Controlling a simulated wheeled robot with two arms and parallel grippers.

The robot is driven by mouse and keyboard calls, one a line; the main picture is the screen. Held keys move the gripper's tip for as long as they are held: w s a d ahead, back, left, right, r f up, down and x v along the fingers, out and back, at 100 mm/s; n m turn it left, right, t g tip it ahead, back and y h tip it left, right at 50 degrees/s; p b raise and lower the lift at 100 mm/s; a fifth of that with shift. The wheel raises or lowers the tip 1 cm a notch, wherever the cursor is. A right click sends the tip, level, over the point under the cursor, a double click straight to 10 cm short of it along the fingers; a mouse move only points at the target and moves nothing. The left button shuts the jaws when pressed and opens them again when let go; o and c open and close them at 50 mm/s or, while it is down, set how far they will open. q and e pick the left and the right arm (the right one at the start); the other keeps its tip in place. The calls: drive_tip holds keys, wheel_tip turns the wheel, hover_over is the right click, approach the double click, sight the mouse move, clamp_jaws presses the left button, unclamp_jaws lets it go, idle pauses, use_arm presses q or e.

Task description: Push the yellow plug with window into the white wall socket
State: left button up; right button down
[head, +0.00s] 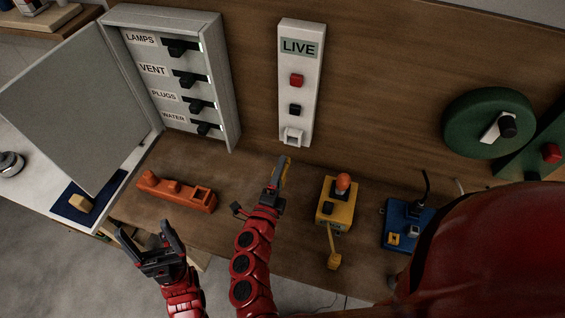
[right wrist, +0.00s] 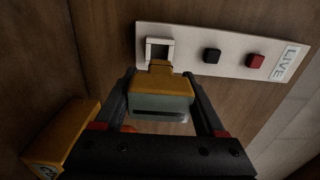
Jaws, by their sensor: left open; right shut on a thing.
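The yellow plug (head: 285,170) is held in my right gripper (head: 278,184), which is shut on it, below the white wall socket (head: 292,137). In the right wrist view the plug (right wrist: 160,82) shows its pale window between the fingers, and its narrow front end points at the socket (right wrist: 160,49). The front end overlaps the socket's lower edge there; in the head view a small gap shows. I cannot tell whether they touch. My left gripper (head: 152,245) is open and empty, low at the left.
The socket is on a white LIVE panel (head: 299,65) with red and black buttons. A yellow box (head: 337,205) with an orange knob stands right of my right gripper. An orange device (head: 178,191) lies left. A breaker box (head: 178,75) hangs open at left; a blue device (head: 405,228) sits right.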

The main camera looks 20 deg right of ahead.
drive_tip(key=shift+f, duration=0.15)
drive_tip(key=shift+w+d+b, duration=0.3)
drive_tip(key=shift+w+b, duration=0.2)
drive_tip(key=shift+b, duration=0.15)
drive_tip(key=b+x, duration=0.1)
drive_tip(key=x, duration=0.1)
drive_tip(key=shift+w+d, duration=0.25)
drive_tip(key=shift+w, duration=0.05)
drive_tip(key=shift+b+x, duration=0.5)
drive_tip(key=shift+x, duration=0.4)
drive_tip(key=shift+b, duration=0.5)
idle(0.5)
drive_tip(key=shift+b+x, duration=0.95)
drive_tip(key=shift+x, duration=0.95)
